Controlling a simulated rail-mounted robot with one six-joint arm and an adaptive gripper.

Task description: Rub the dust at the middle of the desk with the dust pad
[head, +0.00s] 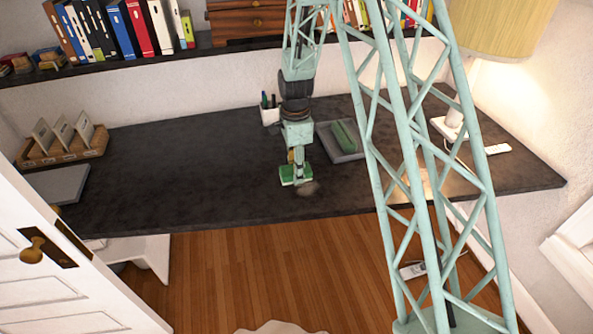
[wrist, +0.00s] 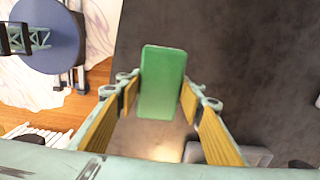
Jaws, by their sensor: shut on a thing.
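My gripper (head: 297,180) is low over the middle of the dark desk, close to its front edge. In the wrist view its two yellow-lined fingers are shut on the green dust pad (wrist: 162,80), one finger on each side. The pad also shows in the head view (head: 288,174). A small pale brownish dust patch (head: 308,188) lies on the desk just right of the pad. I cannot tell whether the pad touches the desk. The dust is not clearly visible in the wrist view.
A grey tray (head: 349,157) with a green block (head: 343,134) stands right of my gripper. A pen cup (head: 269,115) is behind. A lamp (head: 476,95) and a white remote (head: 498,149) are at right. A file rack (head: 62,160) and grey slab are at left. The left middle is clear.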

